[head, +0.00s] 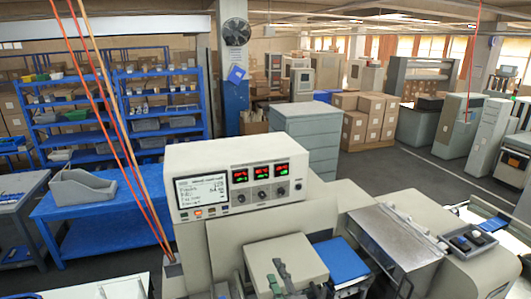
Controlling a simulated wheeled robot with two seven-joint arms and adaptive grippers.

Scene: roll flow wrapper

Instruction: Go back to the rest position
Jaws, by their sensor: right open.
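My right gripper (279,278) shows only in part at the bottom edge, as dark finger parts in front of the pale, box-shaped cover of the wrapping machine. It is open, and I see nothing between its fingers. Its wrist and arm are mostly out of the frame. My left gripper is not in view. The wrapper's control box (241,178) stands just beyond, with a lit screen, red and green number displays and several knobs.
A blue plate (341,260) and a metal-framed cover (395,240) lie right of the gripper. A blue table (95,207) bearing a grey bin (82,189) stands at left. Blue shelves (160,110) and a grey cabinet (306,132) stand behind. Open floor (385,170) shows beyond the machine.

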